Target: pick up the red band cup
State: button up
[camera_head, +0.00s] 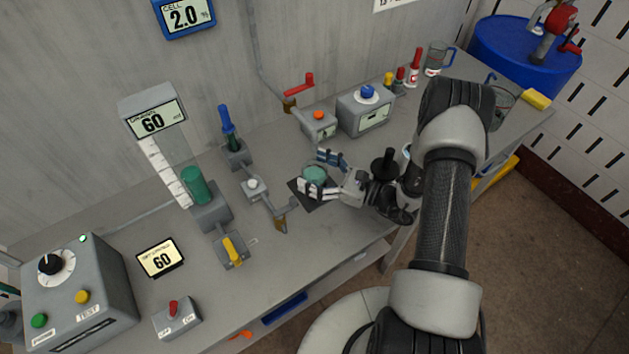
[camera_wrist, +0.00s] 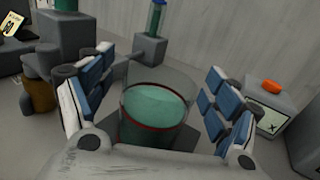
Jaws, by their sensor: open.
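The red band cup (camera_wrist: 155,105) is a clear cup with green contents and a red band around it. It stands upright between the open fingers of my gripper (camera_wrist: 158,100) in the wrist view, with a gap seen on the right. In the head view the cup (camera_head: 314,175) sits on a dark square pad (camera_head: 303,200) on the bench. My gripper (camera_head: 325,174) reaches in from the right, its blue-padded fingers on either side of the cup. The cup's lower front is hidden by the gripper's body in the wrist view.
A valve with a pipe (camera_head: 255,187) stands just left of the cup. A grey box with an orange button (camera_head: 319,125) and a box with a blue knob (camera_head: 367,112) stand behind it. A green column gauge (camera_head: 196,187) is farther left. The bench in front is clear.

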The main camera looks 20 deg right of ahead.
jog(key=c, duration=1.6)
